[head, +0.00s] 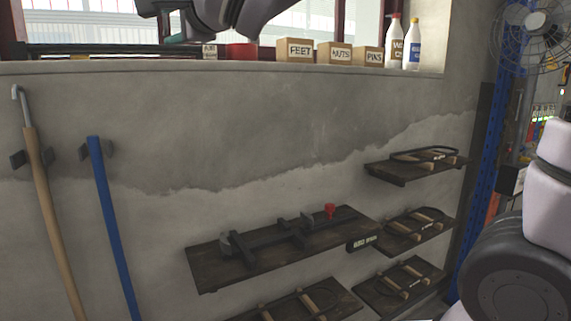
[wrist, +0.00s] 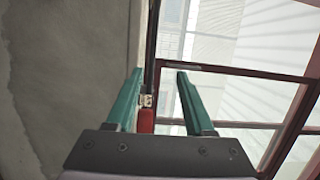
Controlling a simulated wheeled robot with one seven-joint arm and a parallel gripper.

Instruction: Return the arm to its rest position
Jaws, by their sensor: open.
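My gripper (wrist: 160,72) shows in the wrist view with its two teal fingers spread apart and nothing held between them. A red object (wrist: 146,120) and a small pale labelled item show in the gap, seemingly beyond the fingers by the window. In the head view, dark links of my arm hang at the top, in front of the window.
The window sill (head: 150,68) holds a red container (head: 242,54), boxes labelled FEET (head: 300,50), NUTS (head: 340,53) and PINS (head: 374,57), and two bottles. Below, wooden shelves (head: 215,270) carry tools. A hooked cane and blue pole stand left; a fan is upper right.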

